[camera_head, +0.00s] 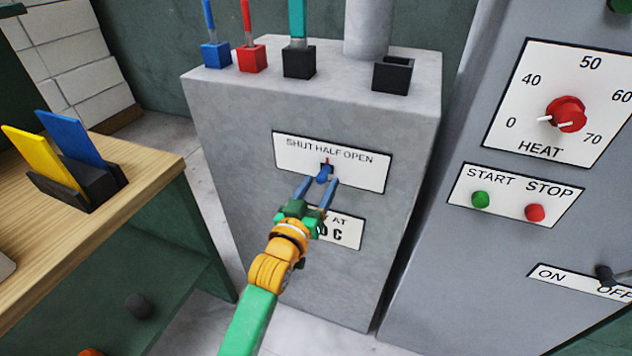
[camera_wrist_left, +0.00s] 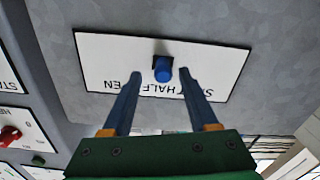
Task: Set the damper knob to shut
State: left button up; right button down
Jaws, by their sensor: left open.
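The damper knob (camera_head: 323,174) is a small blue knob on a white label plate (camera_head: 365,173) marked SHUT, HALF, OPEN, on the front of a grey box. A red mark above it in the head view stands by the word HALF. My left gripper (camera_head: 318,184) is open, with its two blue fingers reaching up to the plate, one on each side of the knob. In the left wrist view the knob (camera_wrist_left: 162,69) lies between the fingertips (camera_wrist_left: 160,76), with gaps on both sides. My right gripper is not in view.
A grey panel at right carries a red HEAT dial (camera_head: 566,114), a green START button (camera_head: 481,200), a red STOP button (camera_head: 535,212) and an ON/OFF switch (camera_head: 606,275). Coloured tools stand in holders on the box top. A wooden bench (camera_head: 120,207) is at left.

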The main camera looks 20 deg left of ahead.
pick_arm(q)
jog(key=shift+w, duration=0.7)
jog(key=shift+w+a+f, duration=0.15)
jog(key=shift+w+a, duration=0.05)
jog(key=shift+w, duration=0.25)
jog(key=shift+d, duration=0.1)
jog(key=shift+c, duration=1.3)
grip_shut()
